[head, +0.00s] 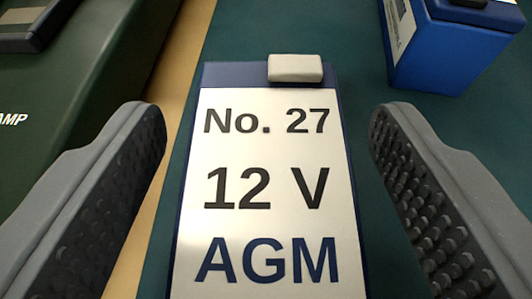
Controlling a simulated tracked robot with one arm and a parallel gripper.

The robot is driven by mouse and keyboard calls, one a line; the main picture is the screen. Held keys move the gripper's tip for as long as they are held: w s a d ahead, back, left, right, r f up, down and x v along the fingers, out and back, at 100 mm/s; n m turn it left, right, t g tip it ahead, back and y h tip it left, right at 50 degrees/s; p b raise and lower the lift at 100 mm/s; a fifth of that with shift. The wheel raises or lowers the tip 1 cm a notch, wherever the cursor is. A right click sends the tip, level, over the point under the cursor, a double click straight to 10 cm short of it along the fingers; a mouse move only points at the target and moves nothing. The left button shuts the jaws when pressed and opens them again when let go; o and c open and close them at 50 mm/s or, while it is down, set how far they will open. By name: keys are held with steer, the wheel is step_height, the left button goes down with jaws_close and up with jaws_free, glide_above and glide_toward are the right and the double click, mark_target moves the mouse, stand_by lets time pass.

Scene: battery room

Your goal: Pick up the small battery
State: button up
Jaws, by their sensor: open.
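A battery (268,155) with a blue edge and a white label reading "No. 27 12 V AGM" fills the middle of the head view. A pale block (295,68) sits at its far end, toward the right. The near end of the battery is cut off by the frame. My gripper (265,125) is open, with one grey ridged finger to the left of the battery and one to the right. Gaps show between both fingers and the battery's sides.
A blue box-like battery (450,55) with a white label stands at the far right. A dark green case (75,75) with lettering ending in "AMP" lies at the left, beside a tan strip (180,60). Bare teal surface (350,75) lies around the labelled battery.

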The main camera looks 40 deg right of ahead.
jaws_close()
